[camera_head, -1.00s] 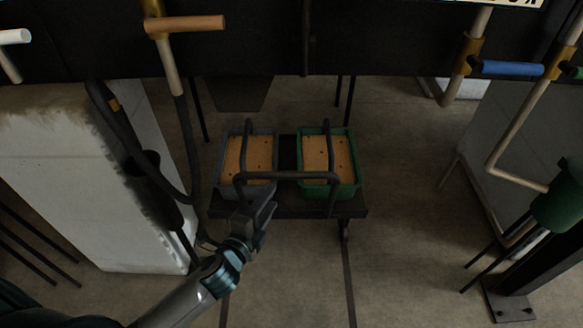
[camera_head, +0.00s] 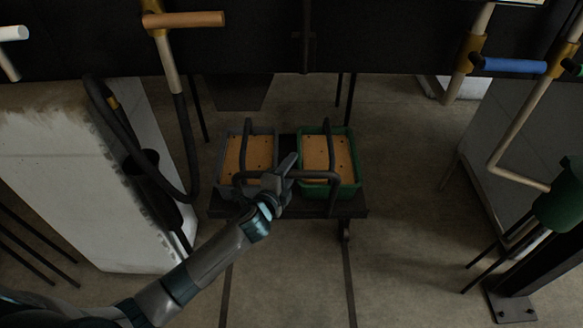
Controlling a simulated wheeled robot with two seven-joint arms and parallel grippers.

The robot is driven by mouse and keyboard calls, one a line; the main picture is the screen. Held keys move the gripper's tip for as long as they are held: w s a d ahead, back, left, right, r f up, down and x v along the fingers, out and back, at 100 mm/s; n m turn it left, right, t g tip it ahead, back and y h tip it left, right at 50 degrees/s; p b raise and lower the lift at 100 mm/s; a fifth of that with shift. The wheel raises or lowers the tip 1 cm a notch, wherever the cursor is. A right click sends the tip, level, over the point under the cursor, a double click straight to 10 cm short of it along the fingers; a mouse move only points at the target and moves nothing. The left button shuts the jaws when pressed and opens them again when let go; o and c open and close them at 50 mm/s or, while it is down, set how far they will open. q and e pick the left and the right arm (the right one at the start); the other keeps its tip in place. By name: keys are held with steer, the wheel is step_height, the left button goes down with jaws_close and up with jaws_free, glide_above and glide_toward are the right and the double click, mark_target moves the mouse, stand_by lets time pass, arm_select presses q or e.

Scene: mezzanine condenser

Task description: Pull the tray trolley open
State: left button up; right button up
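The tray trolley (camera_head: 352,211) is a low dark platform in the middle of the head view. It carries a grey tray (camera_head: 226,168) on the left and a green tray (camera_head: 356,172) on the right, each with a brown perforated top and a dark hoop handle. A dark pull bar (camera_head: 318,175) runs across the trolley's near side. My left gripper (camera_head: 288,165) is over the middle of this bar and hides part of it. I cannot tell whether its fingers are around the bar or touching it. My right gripper is out of view.
Two dark rail lines (camera_head: 349,285) run along the floor toward me. A white block (camera_head: 70,180) with a black hose (camera_head: 190,150) stands at left. Pipes with an orange handle (camera_head: 185,19) and a blue handle (camera_head: 512,67) hang above. Floor right of the trolley is clear.

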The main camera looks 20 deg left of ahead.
arm_select(q)
steer(key=shift+w+d, duration=0.1)
steer(key=shift+w, duration=0.25)
steer(key=shift+f, duration=0.1)
jaws_close()
steer(key=shift+s, duration=0.1)
